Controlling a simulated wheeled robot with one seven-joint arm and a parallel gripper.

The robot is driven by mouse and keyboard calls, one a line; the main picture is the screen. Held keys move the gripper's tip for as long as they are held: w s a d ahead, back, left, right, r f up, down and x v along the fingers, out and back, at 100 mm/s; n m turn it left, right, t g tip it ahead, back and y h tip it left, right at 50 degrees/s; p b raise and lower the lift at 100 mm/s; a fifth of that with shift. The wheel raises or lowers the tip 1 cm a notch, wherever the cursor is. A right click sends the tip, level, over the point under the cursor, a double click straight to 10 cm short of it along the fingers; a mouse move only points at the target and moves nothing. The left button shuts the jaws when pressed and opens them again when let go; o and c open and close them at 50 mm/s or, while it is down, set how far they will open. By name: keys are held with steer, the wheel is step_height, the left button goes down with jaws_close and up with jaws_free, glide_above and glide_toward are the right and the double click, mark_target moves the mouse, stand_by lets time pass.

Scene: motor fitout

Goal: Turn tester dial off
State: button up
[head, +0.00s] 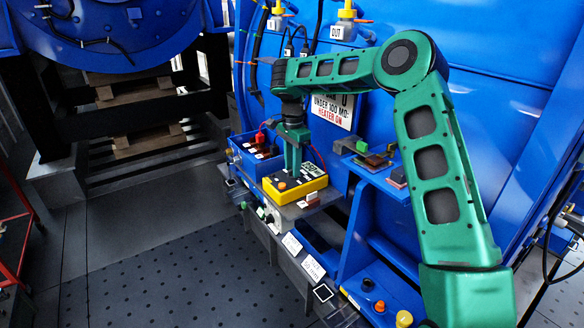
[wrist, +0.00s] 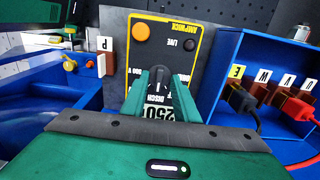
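The tester is a yellow and black box (head: 311,184) on a grey shelf by the blue machine. In the wrist view its face (wrist: 190,62) is upside down, with an orange button, a dark "LIVE" light and labels reading "250" and "DISCH". The dark tester dial (wrist: 157,77) shows between the fingertips, partly hidden by them. My gripper (wrist: 159,75) reaches straight down onto the tester, also seen in the head view (head: 291,172). Its green fingers are apart, one on each side of the dial. I cannot tell whether they touch it. The dial's pointing direction is unclear.
A blue box (head: 255,155) with labelled terminals and red and black leads stands beside the tester; its terminals (wrist: 265,92) show at right in the wrist view. A label block "P" (wrist: 105,60) is left of the tester. Open floor (head: 150,240) lies in front.

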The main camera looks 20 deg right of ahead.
jaws_close()
steer(key=shift+n, duration=0.3)
steer(key=n, duration=0.6)
stand_by(0.5)
jaws_free()
